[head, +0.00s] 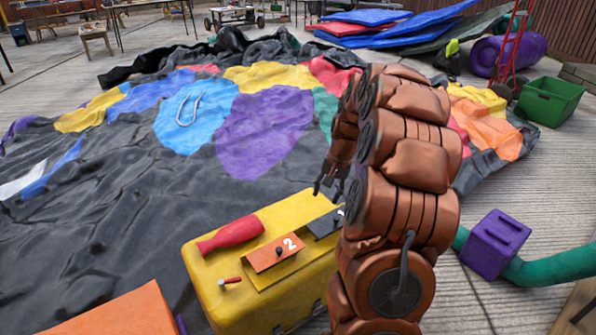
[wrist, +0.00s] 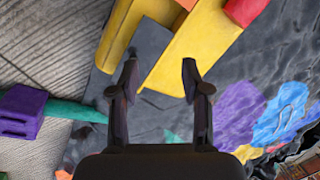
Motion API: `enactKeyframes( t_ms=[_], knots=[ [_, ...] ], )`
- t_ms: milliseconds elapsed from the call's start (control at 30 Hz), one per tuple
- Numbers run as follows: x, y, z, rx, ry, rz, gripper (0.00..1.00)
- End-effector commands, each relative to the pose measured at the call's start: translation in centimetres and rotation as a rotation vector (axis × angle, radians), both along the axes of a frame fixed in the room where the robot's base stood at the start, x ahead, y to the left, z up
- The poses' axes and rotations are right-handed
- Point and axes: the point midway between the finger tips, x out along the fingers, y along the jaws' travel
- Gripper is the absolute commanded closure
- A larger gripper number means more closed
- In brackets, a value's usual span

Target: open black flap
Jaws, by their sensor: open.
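The black flap (head: 325,223) is on top of the yellow box (head: 225,285), at its right end in the head view. My arm hides part of the flap, and a small white mark shows at its edge. It appears to lie down against the box. My gripper (head: 328,188) is open and empty, above and just behind the flap. In the wrist view, my gripper (wrist: 159,68) has its two fingers apart, with the yellow box (wrist: 195,45) beyond them.
An orange flap marked 2 (head: 276,253) sits beside the black one. A red cylinder (head: 231,234) lies on the box top. A purple blower (head: 495,244) with a green tube is at the right. The deflated castle (head: 95,215) spreads behind. A green crate (head: 550,101) stands farther right.

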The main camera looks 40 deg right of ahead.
Motion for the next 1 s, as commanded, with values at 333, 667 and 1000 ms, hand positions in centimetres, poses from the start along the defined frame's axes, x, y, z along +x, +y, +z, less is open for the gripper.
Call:
enactKeyframes(
  t_ms=[333,667,1000],
  knots=[
    [-0.3,4.1,4.4,-0.002,0.01,0.09,0.53],
    [-1.1,7.9,8.0,-0.005,0.024,0.175,0.53],
    [-2.3,11.3,11.1,-0.007,0.04,0.252,0.53]
  ],
)
